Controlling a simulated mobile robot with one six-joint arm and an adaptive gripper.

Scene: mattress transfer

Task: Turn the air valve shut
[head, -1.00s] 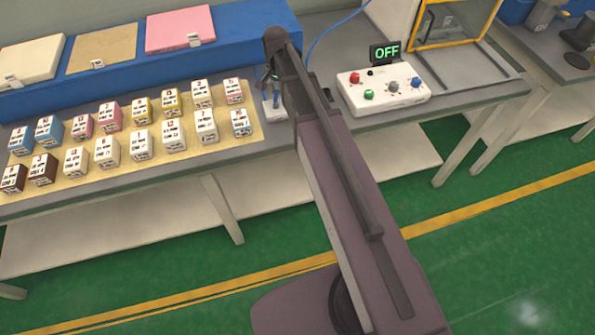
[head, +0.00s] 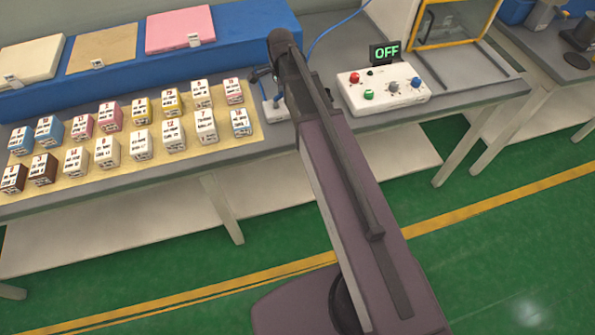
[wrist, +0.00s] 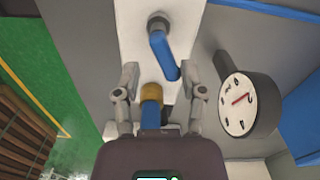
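The air valve shows in the wrist view as a white block (wrist: 134,35) with a grey pivot at its top end. Its blue lever (wrist: 163,54) runs from the pivot toward the brass fitting (wrist: 152,94), slanting a little right. My gripper (wrist: 160,68) is open, its two fingers apart on either side of the block, with the lever's free end between them. I cannot tell whether a finger touches it. In the head view, the valve's white body (head: 274,110) stands on the bench beside my gripper (head: 258,76), partly hidden by my arm.
A round gauge (wrist: 248,103) sits close right of my gripper. In the head view, a white control box (head: 385,98) with an "OFF" display (head: 386,52) stands to the right. Several labelled cubes (head: 141,144) fill a tan mat (head: 251,133) to the left. A blue hose (head: 330,32) runs behind.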

